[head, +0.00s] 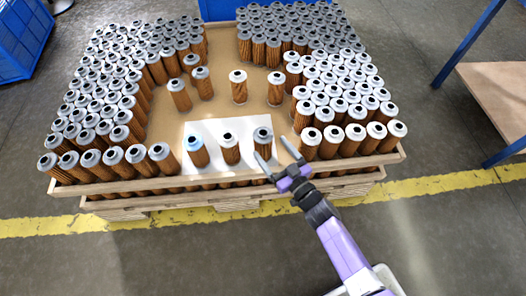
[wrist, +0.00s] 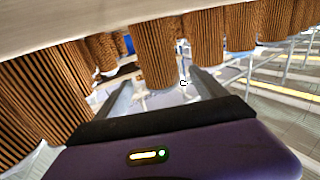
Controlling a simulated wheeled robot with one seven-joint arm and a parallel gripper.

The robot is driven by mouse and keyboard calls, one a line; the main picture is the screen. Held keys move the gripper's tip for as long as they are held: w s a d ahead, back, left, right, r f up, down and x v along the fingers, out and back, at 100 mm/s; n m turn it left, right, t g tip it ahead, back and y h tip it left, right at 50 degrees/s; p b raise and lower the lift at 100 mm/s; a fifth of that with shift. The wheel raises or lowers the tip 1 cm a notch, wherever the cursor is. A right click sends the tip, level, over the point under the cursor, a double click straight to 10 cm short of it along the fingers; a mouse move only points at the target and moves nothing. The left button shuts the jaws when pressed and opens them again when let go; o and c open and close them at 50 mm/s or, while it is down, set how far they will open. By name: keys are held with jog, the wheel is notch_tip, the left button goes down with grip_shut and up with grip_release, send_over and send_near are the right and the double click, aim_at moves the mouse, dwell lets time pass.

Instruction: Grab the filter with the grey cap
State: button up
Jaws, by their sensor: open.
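Three filters with brown pleated bodies stand on a white sheet (head: 213,127) at the front of the tray. The right one has a grey cap (head: 263,134), the middle one a white cap (head: 229,137), and the left one a light blue cap (head: 193,143). My gripper (head: 276,152) is open and empty, at the tray's front edge by the grey-capped filter. Its left finger overlaps that filter's lower body in the head view.
Dense rows of filters with grey or white caps fill the tray's left (head: 97,98), back right (head: 290,25) and right (head: 340,100). Several stand loose in the middle. The wooden tray rim (head: 140,185) runs along the front. A blue crate (head: 22,35) and a bench (head: 500,90) stand aside.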

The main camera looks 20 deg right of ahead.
aim_at(258, 132)
jog(key=w, duration=0.2)
jog(key=w+a+b, duration=0.1)
jog(key=w, duration=0.2)
jog(key=w+b, duration=0.1)
jog(key=w, duration=0.2)
jog(key=shift+w+a, duration=0.15)
jog(key=shift+c, duration=0.2)
jog(key=c, duration=1.4)
jog(key=shift+r, duration=0.1)
jog(key=shift+c, duration=0.5)
jog(key=shift+r, duration=0.1)
